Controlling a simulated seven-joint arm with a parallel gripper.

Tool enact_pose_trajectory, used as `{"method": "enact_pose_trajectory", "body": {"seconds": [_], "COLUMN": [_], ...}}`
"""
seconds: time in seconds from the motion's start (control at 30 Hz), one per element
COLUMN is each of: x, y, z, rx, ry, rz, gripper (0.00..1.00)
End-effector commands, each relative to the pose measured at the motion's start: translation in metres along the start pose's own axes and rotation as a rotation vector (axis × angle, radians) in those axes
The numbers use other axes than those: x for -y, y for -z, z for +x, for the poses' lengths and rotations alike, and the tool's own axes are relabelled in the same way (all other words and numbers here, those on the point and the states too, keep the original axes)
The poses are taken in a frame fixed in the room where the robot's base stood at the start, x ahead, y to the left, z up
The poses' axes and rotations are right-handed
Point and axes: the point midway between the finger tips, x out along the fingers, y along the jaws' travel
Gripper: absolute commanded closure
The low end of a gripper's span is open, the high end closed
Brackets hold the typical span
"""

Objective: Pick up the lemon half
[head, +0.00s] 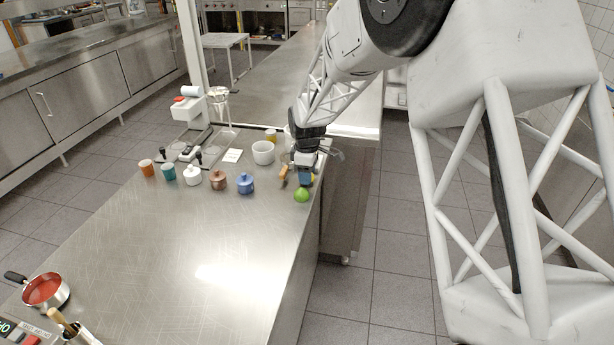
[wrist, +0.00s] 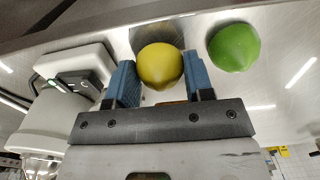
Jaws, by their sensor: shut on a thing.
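The yellow lemon half (wrist: 160,66) sits between the two blue fingers of my gripper (wrist: 158,72) in the wrist view. My gripper is shut on it, with a finger at each side. Its rounded yellow side faces the wrist camera, and its cut face is hidden. In the head view my gripper (head: 305,178) is low at the right edge of the steel table, and the lemon half is mostly hidden by the fingers. I cannot tell whether it touches the table.
A green lime-like fruit (head: 301,195) lies close beside my gripper; it also shows in the wrist view (wrist: 233,47). A blue pot (head: 245,184), a brown pot (head: 218,180) and a white bowl (head: 263,153) stand to the left. The table's front middle is clear.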

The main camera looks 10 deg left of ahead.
Motion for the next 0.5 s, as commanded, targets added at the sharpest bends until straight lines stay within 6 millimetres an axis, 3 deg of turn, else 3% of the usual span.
{"method": "enact_pose_trajectory", "body": {"seconds": [0.2, 0.5], "x": [0.001, 0.039], "y": [0.000, -0.019], "z": [-0.026, -0.028], "rx": [-0.001, -0.001], "ry": [-0.001, -0.001], "rz": [0.000, 0.000], "gripper": [0.69, 0.69]}}
